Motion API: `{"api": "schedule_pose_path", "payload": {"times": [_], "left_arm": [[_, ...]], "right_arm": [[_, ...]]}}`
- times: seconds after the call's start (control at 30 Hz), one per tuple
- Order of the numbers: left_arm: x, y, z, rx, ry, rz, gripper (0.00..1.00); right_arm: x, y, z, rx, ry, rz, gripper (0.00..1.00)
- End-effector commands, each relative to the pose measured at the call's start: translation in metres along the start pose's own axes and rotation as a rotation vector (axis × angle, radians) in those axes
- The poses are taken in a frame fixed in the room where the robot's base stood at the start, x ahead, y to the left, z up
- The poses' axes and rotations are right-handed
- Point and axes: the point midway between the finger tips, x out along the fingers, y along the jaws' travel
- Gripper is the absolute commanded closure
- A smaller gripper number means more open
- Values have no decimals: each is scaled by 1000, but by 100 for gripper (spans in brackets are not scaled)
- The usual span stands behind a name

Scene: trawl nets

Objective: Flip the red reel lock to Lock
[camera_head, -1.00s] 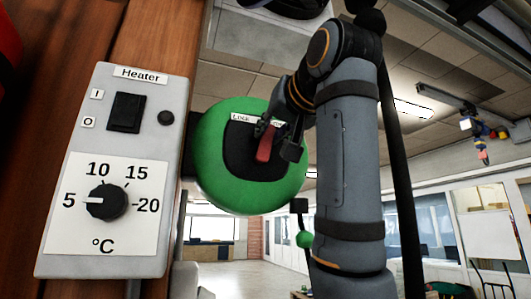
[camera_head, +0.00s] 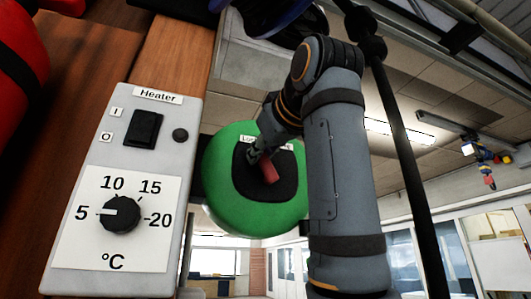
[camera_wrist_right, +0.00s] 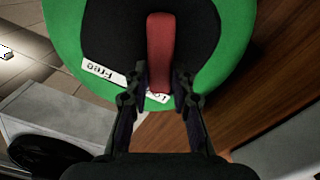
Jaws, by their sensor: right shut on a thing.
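The red reel lock lever (camera_head: 269,172) sits on a black plate on the face of the green round reel (camera_head: 230,205). My right gripper (camera_head: 256,157) is at the lever's upper-left end, by the label strip. In the right wrist view the red lever (camera_wrist_right: 160,45) runs down between the two fingers of my right gripper (camera_wrist_right: 160,80), which are closed around its near end. My left gripper is not in view.
A grey heater box (camera_head: 125,190) with a switch and dial is mounted on the wood at left, close to the reel. A red object (camera_head: 20,65) is at the far left edge. A black pole (camera_head: 405,140) stands right of my right arm.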

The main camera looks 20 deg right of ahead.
Motion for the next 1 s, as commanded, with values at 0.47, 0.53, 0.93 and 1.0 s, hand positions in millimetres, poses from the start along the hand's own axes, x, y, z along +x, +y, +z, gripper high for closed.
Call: {"api": "schedule_pose_path", "payload": {"times": [0.47,0.53,0.93,1.0], "left_arm": [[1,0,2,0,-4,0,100],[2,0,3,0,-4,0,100],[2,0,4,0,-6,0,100],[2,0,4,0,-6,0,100]], "right_arm": [[0,-1,-1,-39,3,0,100],[0,-1,-1,-39,3,0,100],[0,-2,0,-37,2,0,53],[0,-2,0,-37,1,0,53]]}}
